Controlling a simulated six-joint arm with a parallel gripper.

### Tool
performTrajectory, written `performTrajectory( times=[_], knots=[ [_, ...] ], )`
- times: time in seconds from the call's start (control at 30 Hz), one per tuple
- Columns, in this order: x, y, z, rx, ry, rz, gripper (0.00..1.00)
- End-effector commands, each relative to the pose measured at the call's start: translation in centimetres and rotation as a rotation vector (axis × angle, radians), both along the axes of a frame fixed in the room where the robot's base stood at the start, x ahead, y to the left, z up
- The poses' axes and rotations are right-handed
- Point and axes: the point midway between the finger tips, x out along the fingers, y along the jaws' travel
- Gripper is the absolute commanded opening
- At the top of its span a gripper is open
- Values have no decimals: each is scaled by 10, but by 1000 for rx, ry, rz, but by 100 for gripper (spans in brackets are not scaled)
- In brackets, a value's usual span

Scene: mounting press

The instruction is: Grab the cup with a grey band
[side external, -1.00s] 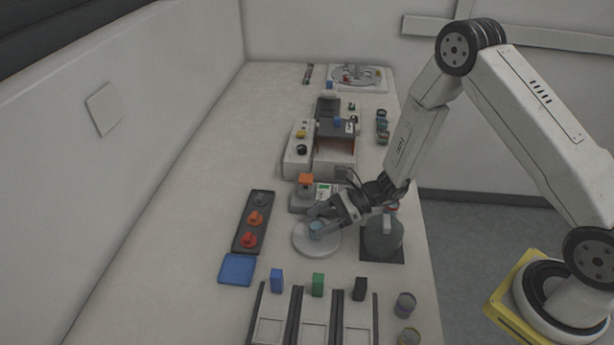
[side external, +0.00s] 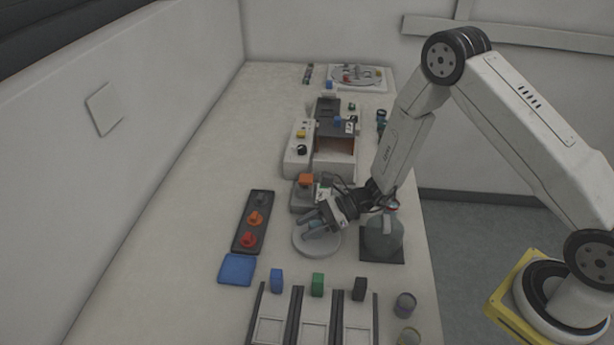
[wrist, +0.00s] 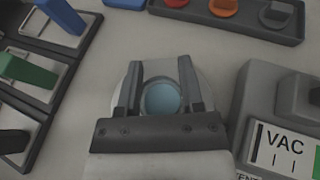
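Two small cups stand at the front right of the bench in the side view. The farther cup (side external: 405,305) looks grey-banded; the nearer cup (side external: 408,337) has a yellowish band. The bands are small and hard to read. My gripper (side external: 307,226) is well to their left and farther back, low over a round pale plate (side external: 328,250). In the wrist view, my gripper (wrist: 160,72) has its fingers spread either side of a light-blue round piece (wrist: 161,99) on that plate. A slim gap shows at the left finger; contact at the right is unclear. Neither cup shows in the wrist view.
A grey rounded vessel (side external: 383,240) on a dark base stands between my gripper and the bench's right edge. A grey VAC unit (wrist: 283,115) is close beside. A blue tray (side external: 237,269), a dark knob strip (side external: 266,205) and slotted lanes (side external: 314,325) lie left and in front.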

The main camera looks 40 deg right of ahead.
Motion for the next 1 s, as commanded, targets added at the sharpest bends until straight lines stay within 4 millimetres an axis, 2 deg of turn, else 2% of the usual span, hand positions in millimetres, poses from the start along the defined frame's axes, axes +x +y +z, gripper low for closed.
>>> performTrajectory(
  times=[0.03,0.07,0.57,0.87,1.0],
  knots=[
    [0,0,0,-1,0,0,9],
    [0,0,0,-1,0,0,0],
    [0,0,6,-1,-1,-1,0],
    [1,0,32,0,-4,-2,0],
    [-12,-3,47,0,-2,-2,0]
  ],
)
